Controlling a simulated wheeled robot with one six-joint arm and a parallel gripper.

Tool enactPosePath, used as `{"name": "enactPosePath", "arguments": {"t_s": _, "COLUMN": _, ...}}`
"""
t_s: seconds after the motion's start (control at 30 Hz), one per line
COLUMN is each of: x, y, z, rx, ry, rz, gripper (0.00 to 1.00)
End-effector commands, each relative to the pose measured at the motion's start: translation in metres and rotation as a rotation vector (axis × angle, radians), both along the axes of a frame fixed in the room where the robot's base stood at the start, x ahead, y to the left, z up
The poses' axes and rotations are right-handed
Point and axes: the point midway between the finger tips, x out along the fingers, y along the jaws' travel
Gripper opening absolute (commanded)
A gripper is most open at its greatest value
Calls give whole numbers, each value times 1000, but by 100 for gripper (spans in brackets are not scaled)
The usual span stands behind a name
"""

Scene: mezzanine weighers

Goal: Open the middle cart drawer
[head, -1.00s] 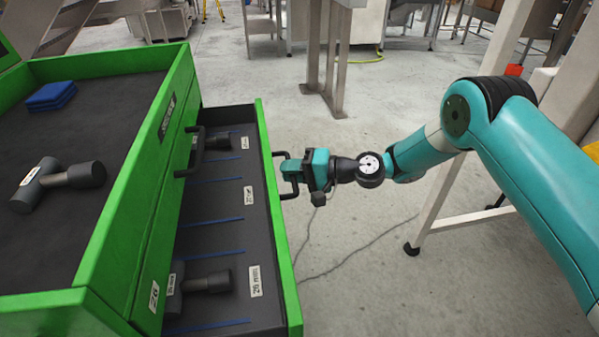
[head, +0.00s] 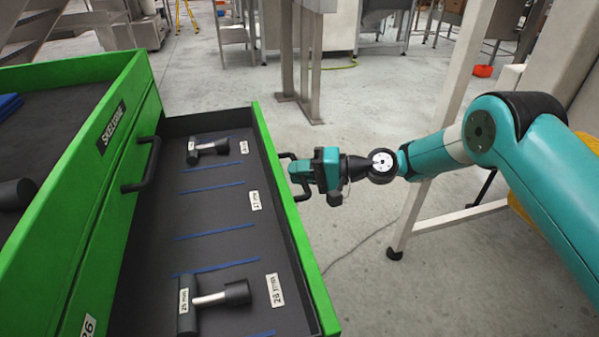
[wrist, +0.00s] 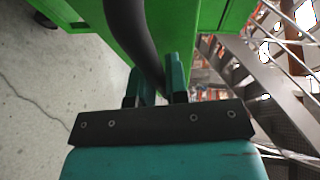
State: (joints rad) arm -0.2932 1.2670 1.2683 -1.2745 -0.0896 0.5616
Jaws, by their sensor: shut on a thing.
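The green cart (head: 75,165) stands at the left. One of its drawers (head: 262,160) is pulled well out, showing a dark inside with blue dividers, number labels and two hammer-like tools (head: 215,297). My gripper (head: 302,174) is at the outer face of this drawer, shut on its black handle (head: 283,156). In the wrist view the dark handle bar (wrist: 133,35) passes between the two teal fingers (wrist: 158,88). A second black handle (head: 146,168) is on the closed drawer front above the open one.
A pale post (head: 440,130) stands near my arm at the right. Bare concrete floor (head: 390,290) lies right of the drawer.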

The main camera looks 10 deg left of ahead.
Motion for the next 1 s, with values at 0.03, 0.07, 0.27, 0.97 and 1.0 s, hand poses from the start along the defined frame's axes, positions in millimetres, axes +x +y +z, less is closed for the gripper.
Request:
{"name": "enactPosePath", "arguments": {"t_s": 0.03, "x": 1, "y": -1, "z": 0, "rx": 0, "ry": -2, "rz": -4, "gripper": 0}}
{"name": "enactPosePath", "arguments": {"t_s": 0.07, "x": 1, "y": -1, "z": 0, "rx": 0, "ry": -2, "rz": -4, "gripper": 17}}
{"name": "enactPosePath", "arguments": {"t_s": 0.27, "x": 1, "y": -1, "z": 0, "rx": 0, "ry": -1, "rz": -3, "gripper": 39}}
{"name": "enactPosePath", "arguments": {"t_s": 0.97, "x": 6, "y": -101, "z": 19, "rx": 1, "ry": 1, "rz": -7, "gripper": 39}}
{"name": "enactPosePath", "arguments": {"t_s": 1.0, "x": 7, "y": -111, "z": 21, "rx": 1, "ry": 0, "rz": -8, "gripper": 39}}
